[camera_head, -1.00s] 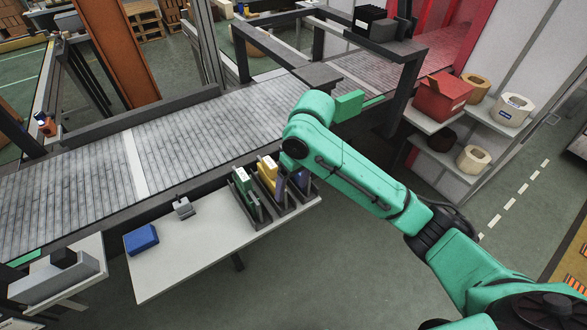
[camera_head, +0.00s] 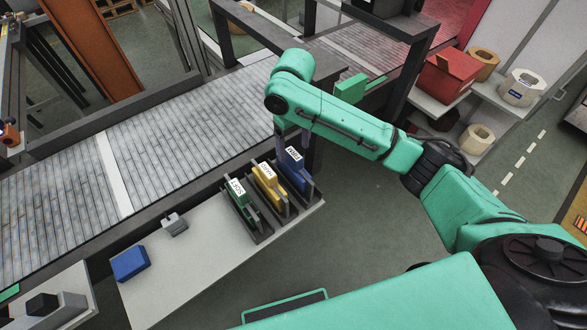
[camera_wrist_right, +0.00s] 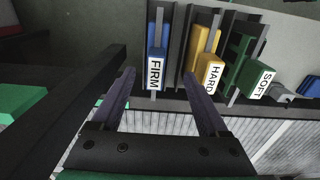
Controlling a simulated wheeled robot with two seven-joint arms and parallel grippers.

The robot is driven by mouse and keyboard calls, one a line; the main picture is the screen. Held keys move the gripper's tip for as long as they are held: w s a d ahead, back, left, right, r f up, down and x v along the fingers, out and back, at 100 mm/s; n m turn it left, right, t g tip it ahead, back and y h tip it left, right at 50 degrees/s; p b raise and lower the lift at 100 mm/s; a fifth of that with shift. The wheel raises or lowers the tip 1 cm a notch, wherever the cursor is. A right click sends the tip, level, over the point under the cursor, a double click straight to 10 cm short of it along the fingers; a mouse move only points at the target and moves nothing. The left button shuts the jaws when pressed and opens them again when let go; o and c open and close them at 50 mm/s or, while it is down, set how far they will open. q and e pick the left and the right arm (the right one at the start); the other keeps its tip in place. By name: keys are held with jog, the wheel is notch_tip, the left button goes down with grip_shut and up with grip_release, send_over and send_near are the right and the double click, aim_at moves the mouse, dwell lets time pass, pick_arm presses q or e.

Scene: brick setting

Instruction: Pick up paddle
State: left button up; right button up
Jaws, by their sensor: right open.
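Three paddles stand in dark slotted holders at the right end of the grey table. One is blue with a FIRM label (camera_head: 296,169), one yellow with a HARD label (camera_head: 270,186), one green with a SOFT label (camera_head: 237,194). My right gripper (camera_head: 292,137) is close to the blue paddle, its fingers partly hidden by the arm. In the right wrist view the gripper (camera_wrist_right: 158,76) is open and empty, the blue paddle (camera_wrist_right: 156,55) lined up between and beyond its fingertips. The yellow paddle (camera_wrist_right: 207,72) and green paddle (camera_wrist_right: 247,75) are to the right. My left gripper is not in view.
A roller conveyor (camera_head: 180,125) runs behind the table (camera_head: 190,275). A blue block (camera_head: 130,263) and a small grey piece (camera_head: 174,224) lie left of the holders. A dark conveyor frame (camera_head: 410,80) stands close behind my right arm. Shelves with a red box (camera_head: 447,76) are at right.

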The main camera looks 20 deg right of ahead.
aim_at(294, 161)
jog(key=f, duration=0.2)
jog(key=shift+w+d+f, duration=0.1)
jog(key=shift+w+f, duration=0.2)
jog(key=shift+f, duration=0.05)
jog(key=f, duration=0.1)
jog(key=f+p, duration=0.1)
jog(key=f, duration=0.1)
jog(key=f+p, duration=0.1)
jog(key=shift+w+d+f, duration=0.1)
jog(key=shift+w+f, duration=0.2)
jog(key=shift+s+f, duration=0.1)
jog(key=shift+f, duration=0.1)
jog(key=shift+c, duration=0.3)
grip_shut()
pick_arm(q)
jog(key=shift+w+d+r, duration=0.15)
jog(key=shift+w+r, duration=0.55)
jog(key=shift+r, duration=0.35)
